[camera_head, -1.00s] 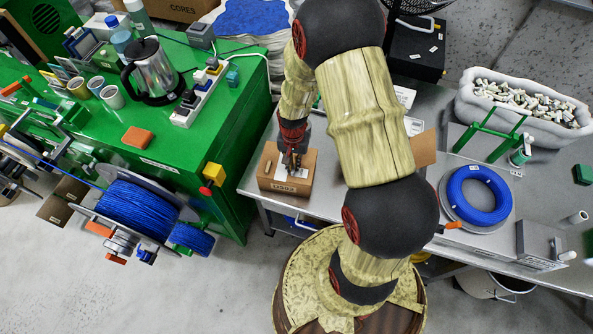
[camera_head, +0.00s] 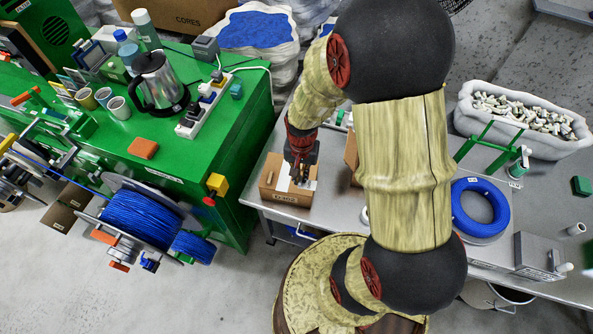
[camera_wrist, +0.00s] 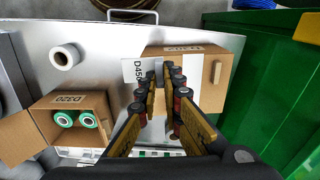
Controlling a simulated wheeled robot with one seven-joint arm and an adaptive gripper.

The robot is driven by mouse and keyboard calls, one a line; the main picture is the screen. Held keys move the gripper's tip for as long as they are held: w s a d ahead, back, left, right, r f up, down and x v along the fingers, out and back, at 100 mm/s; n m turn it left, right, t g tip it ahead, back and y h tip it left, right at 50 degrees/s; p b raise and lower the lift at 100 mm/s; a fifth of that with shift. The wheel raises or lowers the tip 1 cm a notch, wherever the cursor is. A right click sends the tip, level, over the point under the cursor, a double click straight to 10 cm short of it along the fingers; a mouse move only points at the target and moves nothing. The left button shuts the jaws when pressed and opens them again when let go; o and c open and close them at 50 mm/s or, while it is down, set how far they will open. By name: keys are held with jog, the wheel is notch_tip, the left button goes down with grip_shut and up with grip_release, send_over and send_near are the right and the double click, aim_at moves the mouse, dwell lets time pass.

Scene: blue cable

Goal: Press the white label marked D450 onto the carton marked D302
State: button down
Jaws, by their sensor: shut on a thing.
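The carton marked D302 (camera_head: 270,186) is brown and sits near the left end of the grey metal table. In the wrist view the carton (camera_wrist: 190,65) lies beneath and beyond my fingers, its marking upside down. My gripper (camera_head: 301,177) is over the right part of the carton top. In the wrist view my gripper (camera_wrist: 161,76) is shut on the white label marked D450 (camera_wrist: 132,72), which sticks out left of the fingers, past the carton's left edge. Whether the label touches the carton cannot be told. The fingers hide part of the label and carton top.
A small tan block (camera_wrist: 217,72) is on the carton. An open carton marked D320 (camera_wrist: 68,100) holds green-and-white rolls, and a white roll (camera_wrist: 65,57) stands near it. The green bench (camera_head: 215,130) is close on the left. A blue cable coil (camera_head: 480,207) lies at right.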

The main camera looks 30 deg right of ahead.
jog(key=s+a+r+p, duration=0.2)
jog(key=s, duration=0.7)
jog(key=w+f, duration=0.1)
jog(key=w, duration=0.2)
jog(key=w+d+f, duration=0.1)
jog(key=w+f, duration=0.1)
jog(key=w, duration=0.1)
jog(key=w+d+f+p, duration=0.1)
jog(key=w, duration=0.2)
jog(key=shift+w+f, duration=0.2)
jog(key=shift+w, duration=0.1)
jog(key=shift+w+d+f+b, duration=0.2)
jog(key=shift+w+f+b, duration=0.5)
jog(key=shift+w+f, duration=0.2)
jog(key=shift+w+d+f+b, duration=0.25)
jog(key=shift+w+f+b, duration=0.5)
jog(key=shift+f, duration=0.3)
jog(key=shift+w+d+f+b, duration=0.2)
jog(key=shift+w+f+b, duration=0.45)
jog(key=shift+w+f, duration=0.25)
jog(key=shift+s+f+b, duration=0.1)
jog(key=shift+f+b, duration=0.35)
jog(key=shift+f, duration=0.4)
jog(key=c, duration=2.3)
grip_release()
jog(key=o, duration=0.3)
jog(key=shift+o, duration=1.4)
